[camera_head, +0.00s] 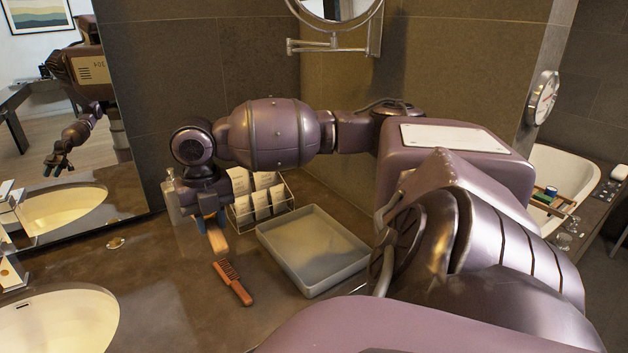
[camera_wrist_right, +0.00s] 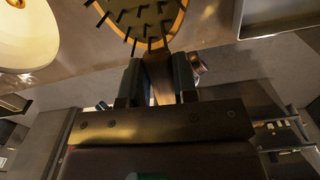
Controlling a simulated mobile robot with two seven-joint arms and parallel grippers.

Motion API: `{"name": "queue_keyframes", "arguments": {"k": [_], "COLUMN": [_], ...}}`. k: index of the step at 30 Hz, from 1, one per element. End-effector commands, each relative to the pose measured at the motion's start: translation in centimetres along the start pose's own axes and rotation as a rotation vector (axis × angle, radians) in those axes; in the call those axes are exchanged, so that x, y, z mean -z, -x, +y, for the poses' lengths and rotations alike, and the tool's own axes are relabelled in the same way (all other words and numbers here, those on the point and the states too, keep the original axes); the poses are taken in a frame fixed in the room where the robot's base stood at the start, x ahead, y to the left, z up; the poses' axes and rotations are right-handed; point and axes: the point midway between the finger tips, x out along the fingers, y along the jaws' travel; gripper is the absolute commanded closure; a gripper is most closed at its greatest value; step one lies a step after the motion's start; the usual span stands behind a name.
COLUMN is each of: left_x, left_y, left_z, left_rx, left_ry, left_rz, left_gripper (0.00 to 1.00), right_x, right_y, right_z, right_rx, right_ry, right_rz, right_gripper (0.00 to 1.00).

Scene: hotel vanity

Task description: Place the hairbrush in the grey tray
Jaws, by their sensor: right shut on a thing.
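My right gripper (camera_head: 208,217) is shut on the handle of the hairbrush (camera_head: 217,240), left of the grey tray. In the right wrist view the handle lies between the two fingers (camera_wrist_right: 158,85). The brush head (camera_wrist_right: 140,22), with dark bristles and an orange-brown rim, extends past the fingertips. The brush appears to be above the counter; the exact gap is unclear. The grey tray (camera_head: 318,256) is a shallow, empty rectangle on the counter, and part of it shows at the top right of the wrist view (camera_wrist_right: 275,17).
A reddish-brown comb (camera_head: 232,283) lies on the counter left of the tray. A wire rack of white packets (camera_head: 262,197) stands behind the tray. A sink (camera_head: 60,325) is at the lower left. A mirror (camera_head: 150,110) reflects my arm. Bare counter lies between sink and comb.

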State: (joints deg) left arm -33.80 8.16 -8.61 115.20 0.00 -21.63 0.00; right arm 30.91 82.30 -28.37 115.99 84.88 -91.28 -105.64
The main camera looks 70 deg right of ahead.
Motion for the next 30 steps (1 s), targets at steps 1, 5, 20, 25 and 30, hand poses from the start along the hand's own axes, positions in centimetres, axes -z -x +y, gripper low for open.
{"name": "queue_keyframes", "arguments": {"k": [1,5,20,25,30], "left_x": [0.7,1.3,3.2,4.2,4.9], "left_y": [0.4,0.9,2.6,3.1,3.6], "left_z": [-0.1,-0.2,-0.6,-0.7,-0.8], "left_rx": [0.001,0.003,0.006,0.006,0.006], "left_ry": [0.000,0.001,0.003,0.003,0.003], "left_rz": [0.004,0.006,0.000,0.004,0.002], "left_gripper": [0.57,0.57,0.57,0.57,0.57], "right_x": [-0.1,-0.5,-1.0,-1.1,-1.0], "right_y": [0.3,0.2,0.7,1.0,1.4], "right_z": [-1.2,-3.8,-12.6,-15.1,-17.3], "right_rx": [0.004,0.005,0.006,0.006,0.006], "right_ry": [-0.010,-0.018,-0.012,0.003,0.026], "right_rz": [-0.001,-0.002,-0.007,-0.007,-0.007], "right_gripper": [0.97,0.97,0.97,0.97,0.97]}}
